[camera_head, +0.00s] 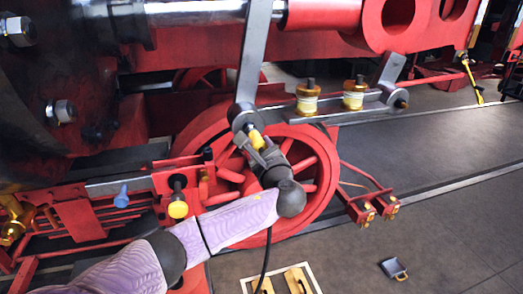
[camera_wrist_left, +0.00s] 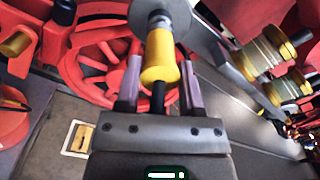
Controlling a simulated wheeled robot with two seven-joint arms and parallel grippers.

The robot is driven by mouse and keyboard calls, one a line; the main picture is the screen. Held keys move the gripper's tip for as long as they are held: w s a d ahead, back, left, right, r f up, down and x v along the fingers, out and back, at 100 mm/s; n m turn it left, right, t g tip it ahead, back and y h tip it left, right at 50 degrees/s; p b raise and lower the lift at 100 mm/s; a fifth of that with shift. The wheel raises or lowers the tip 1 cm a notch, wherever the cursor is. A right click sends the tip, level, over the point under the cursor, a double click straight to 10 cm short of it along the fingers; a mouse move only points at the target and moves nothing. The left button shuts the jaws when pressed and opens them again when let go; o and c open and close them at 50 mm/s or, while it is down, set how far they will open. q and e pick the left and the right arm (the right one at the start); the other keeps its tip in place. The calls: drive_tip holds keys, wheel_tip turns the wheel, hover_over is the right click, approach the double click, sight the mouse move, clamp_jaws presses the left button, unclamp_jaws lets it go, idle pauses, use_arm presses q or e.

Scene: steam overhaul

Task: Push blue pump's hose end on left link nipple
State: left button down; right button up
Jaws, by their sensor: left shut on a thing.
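My left gripper (camera_head: 260,152) is shut on a yellow hose end (camera_head: 256,138) just below the lower end of the grey hanging link (camera_head: 244,113). In the left wrist view the yellow hose end (camera_wrist_left: 160,56) is between my fingers, with a black stub below it. Its far end meets or nearly meets a small nipple (camera_wrist_left: 159,18) on the round link end; I cannot tell how far it is on. A black hose (camera_head: 266,262) hangs below my arm. No blue pump can be made out for certain. My right gripper is not in view.
A red spoked wheel (camera_head: 318,166) stands close behind my gripper. Two yellow-and-white cups (camera_head: 307,97) sit on a grey bar to the right. A small blue part (camera_head: 122,197) and another yellow fitting (camera_head: 178,209) are at left. A framed tray (camera_head: 313,279) lies on the floor.

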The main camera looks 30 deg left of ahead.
use_arm(q)
drive_tip(key=shift+c, duration=0.7)
unclamp_jaws()
drive_tip(key=v, duration=1)
drive_tip(key=s+f+n+g+h+b, duration=0.1)
drive_tip(key=s+f+g+h+b, duration=0.15)
drive_tip(key=f, duration=0.95)
drive_tip(key=s+f+n+g+h+b, duration=0.1)
drive_tip(key=s+f+h, duration=0.15)
drive_tip(key=f, duration=1.05)
drive_tip(key=s+f+n+g+h+b, duration=0.1)
drive_tip(key=f+g+h+b, duration=0.15)
drive_tip(key=f, duration=0.95)
drive_tip(key=s+d+f+n+g+h+b, duration=0.15)
drive_tip(key=s+f+n, duration=0.25)
drive_tip(key=s+f, duration=0.55)
drive_tip(key=s+d+f+n+g+h+b, duration=0.1)
drive_tip(key=s+f+n+g+h+b, duration=0.2)
drive_tip(key=s+f, duration=0.65)
drive_tip(key=s+d+f+n, duration=0.1)
drive_tip(key=s+f+n, duration=0.1)
drive_tip(key=s, duration=0.5)
drive_tip(key=s+d+f+n+h, duration=0.1)
drive_tip(key=s+f+n, duration=0.1)
drive_tip(key=s+n, duration=0.3)
drive_tip(key=s, duration=0.3)
drive_tip(key=shift+s+d+n+g+b, duration=0.2)
drive_tip(key=shift+d+n+g+b, duration=0.1)
drive_tip(key=shift+d+g, duration=0.1)
